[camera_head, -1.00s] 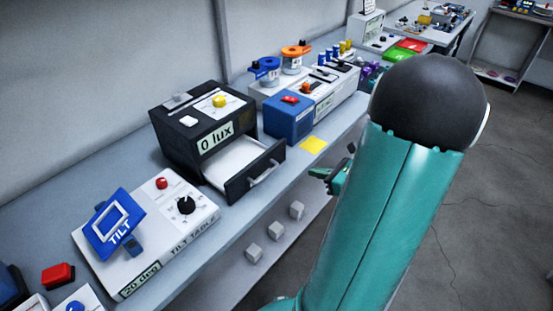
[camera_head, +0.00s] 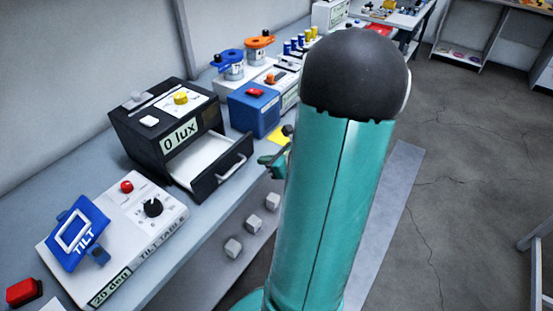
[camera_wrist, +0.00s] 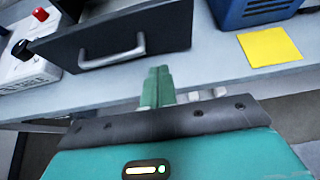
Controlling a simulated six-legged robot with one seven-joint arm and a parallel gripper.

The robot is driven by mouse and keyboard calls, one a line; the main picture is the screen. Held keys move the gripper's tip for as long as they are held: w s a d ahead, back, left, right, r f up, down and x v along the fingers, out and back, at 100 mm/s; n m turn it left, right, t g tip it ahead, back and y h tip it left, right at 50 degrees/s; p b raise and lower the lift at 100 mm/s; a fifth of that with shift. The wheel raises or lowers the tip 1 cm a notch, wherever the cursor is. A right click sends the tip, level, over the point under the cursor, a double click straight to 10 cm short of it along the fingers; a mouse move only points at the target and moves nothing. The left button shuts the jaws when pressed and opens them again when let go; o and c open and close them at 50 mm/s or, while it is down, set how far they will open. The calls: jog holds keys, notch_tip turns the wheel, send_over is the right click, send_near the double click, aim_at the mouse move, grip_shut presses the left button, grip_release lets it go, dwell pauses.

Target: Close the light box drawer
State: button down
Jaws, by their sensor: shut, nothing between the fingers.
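The light box (camera_head: 165,130) is a black box with a "0 lux" label, a yellow knob and a white button on top. Its drawer (camera_head: 234,173) is pulled out toward the front, with a white inside and a pale bar handle (camera_head: 232,167). In the wrist view the drawer front (camera_wrist: 165,32) and its handle (camera_wrist: 112,56) are ahead of my gripper, to the upper left. My gripper (camera_wrist: 158,72) is shut and empty, just in front of the drawer and apart from it. In the head view my gripper is small and partly hidden behind my arm.
A tilt table (camera_head: 135,225) stands left of the light box. A blue box (camera_head: 255,108) stands to its right, with a yellow square (camera_wrist: 270,47) on the bench before it. Several grey cubes (camera_head: 253,223) sit below the bench edge. Open floor lies to the right.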

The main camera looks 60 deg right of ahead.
aim_at(223, 150)
jog(key=w, duration=0.2)
jog(key=w+f, duration=0.1)
jog(key=w, duration=0.2)
jog(key=shift+w+f, duration=0.1)
jog(key=shift+w, duration=0.4)
jog(key=shift+w, duration=0.1)
jog(key=w, duration=1.1)
jog(key=shift+a, duration=0.15)
jog(key=shift+w+a+r, duration=0.1)
jog(key=shift+w+r, duration=0.1)
jog(key=shift+w, duration=0.15)
